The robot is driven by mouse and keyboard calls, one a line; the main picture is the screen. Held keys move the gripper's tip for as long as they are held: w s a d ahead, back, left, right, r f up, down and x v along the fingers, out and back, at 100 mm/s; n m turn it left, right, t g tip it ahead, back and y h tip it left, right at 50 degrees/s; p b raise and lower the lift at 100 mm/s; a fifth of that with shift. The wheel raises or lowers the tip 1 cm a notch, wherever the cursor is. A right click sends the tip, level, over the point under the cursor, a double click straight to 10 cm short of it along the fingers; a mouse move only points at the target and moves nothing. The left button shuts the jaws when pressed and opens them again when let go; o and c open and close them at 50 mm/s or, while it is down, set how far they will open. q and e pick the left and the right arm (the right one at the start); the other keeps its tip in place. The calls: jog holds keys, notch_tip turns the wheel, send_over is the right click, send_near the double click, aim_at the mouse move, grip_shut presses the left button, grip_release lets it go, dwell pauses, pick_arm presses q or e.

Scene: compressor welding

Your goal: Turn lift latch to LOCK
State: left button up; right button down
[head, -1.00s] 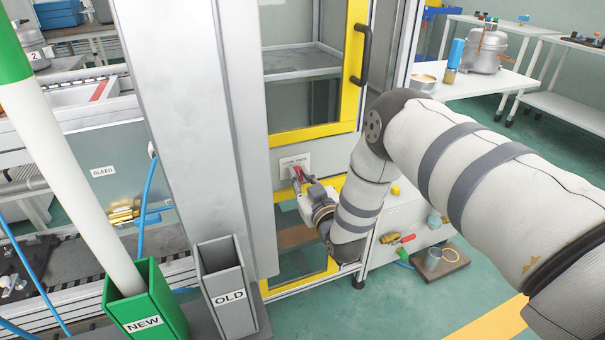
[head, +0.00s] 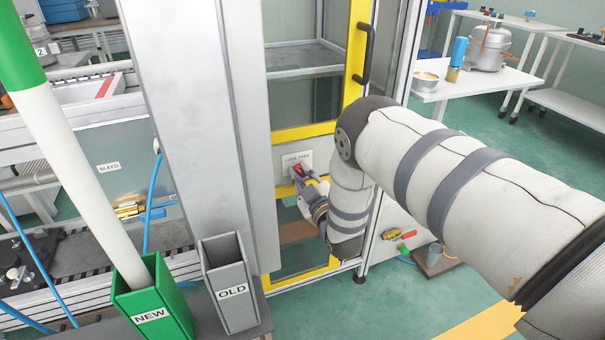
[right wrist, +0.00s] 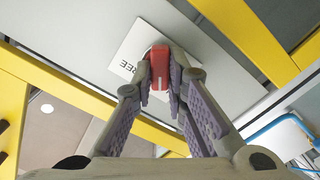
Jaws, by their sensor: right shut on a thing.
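The lift latch is a small red handle (head: 298,170) on a white label plate (head: 291,159) on the grey panel of the yellow-framed cabinet. My right gripper (head: 302,178) is at the latch. In the right wrist view, the fingers of the right gripper (right wrist: 161,85) are closed on both sides of the red handle (right wrist: 160,62). The plate (right wrist: 126,62) shows "FREE" beside the handle; the rest of its text is hidden behind the handle and fingers. The handle's exact angle against the markings is hard to tell. My left gripper is out of view.
The cabinet's yellow door frame (head: 310,131) and black pull handle (head: 365,52) are above and right of the latch. A grey column (head: 190,110) stands close on its left. Green NEW (head: 150,318) and grey OLD (head: 232,290) bins are in front.

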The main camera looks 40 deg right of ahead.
jog(key=shift+w+r, duration=0.2)
jog(key=shift+r, duration=0.15)
jog(key=c, duration=1.6)
grip_release()
jog(key=shift+f, duration=0.1)
jog(key=shift+s+f, duration=0.1)
jog(key=v, duration=1.1)
jog(key=shift+s, duration=0.4)
jog(key=shift+f, duration=0.15)
